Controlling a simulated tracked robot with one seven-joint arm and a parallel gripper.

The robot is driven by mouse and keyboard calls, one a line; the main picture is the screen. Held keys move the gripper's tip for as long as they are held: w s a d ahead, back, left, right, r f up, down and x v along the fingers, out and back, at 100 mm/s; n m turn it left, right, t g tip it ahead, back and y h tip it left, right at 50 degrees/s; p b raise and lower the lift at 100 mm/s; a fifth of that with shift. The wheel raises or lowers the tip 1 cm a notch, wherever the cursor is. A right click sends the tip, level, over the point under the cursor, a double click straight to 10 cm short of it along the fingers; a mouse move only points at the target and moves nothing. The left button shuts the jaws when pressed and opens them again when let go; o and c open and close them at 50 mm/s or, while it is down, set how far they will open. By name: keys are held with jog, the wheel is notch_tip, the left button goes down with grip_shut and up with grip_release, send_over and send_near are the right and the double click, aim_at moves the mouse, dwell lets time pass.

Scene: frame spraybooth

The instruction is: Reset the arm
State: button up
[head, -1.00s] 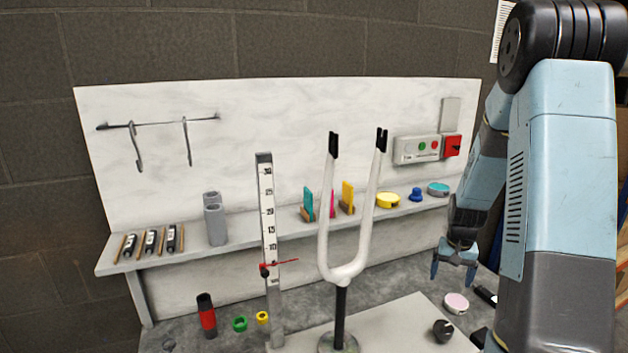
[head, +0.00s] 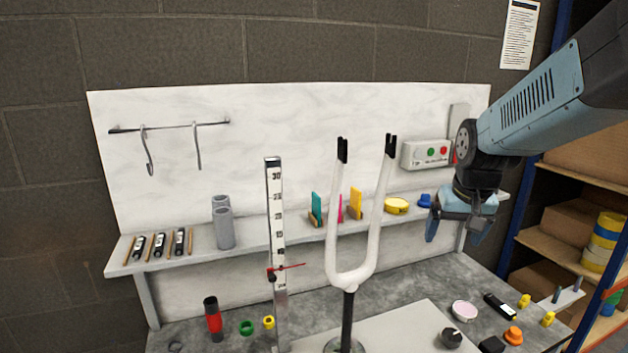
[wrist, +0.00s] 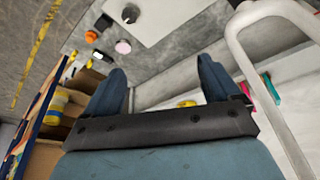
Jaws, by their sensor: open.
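My gripper (head: 456,232) is at the right end of the shelf in the head view, raised above the bench's right part. Its two blue fingers point downward, apart and empty. In the wrist view my gripper (wrist: 165,88) shows both fingers spread with nothing between them. My arm comes in from the upper right of the head view. The white forked stand (head: 352,275) stands upright to the left of my gripper, apart from it. It also shows at the right of the wrist view (wrist: 245,62).
A ruler post (head: 275,215) with a red pointer stands left of the fork. The shelf (head: 290,237) holds markers, grey tubes and coloured cards. A control box (head: 425,153) is on the back panel. A black knob (head: 451,337) and pink disc (head: 462,311) are below. Shelving (head: 560,205) stands right.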

jog(key=s+a+r+n+t, duration=0.1)
jog(key=s+a+r, duration=0.1)
jog(key=s, duration=0.4)
jog(key=s+a+r+t, duration=0.1)
jog(key=s+a+r, duration=0.1)
jog(key=s+r, duration=0.2)
jog(key=s, duration=0.3)
jog(key=shift+a+n, duration=0.35)
jog(key=shift+n, duration=0.05)
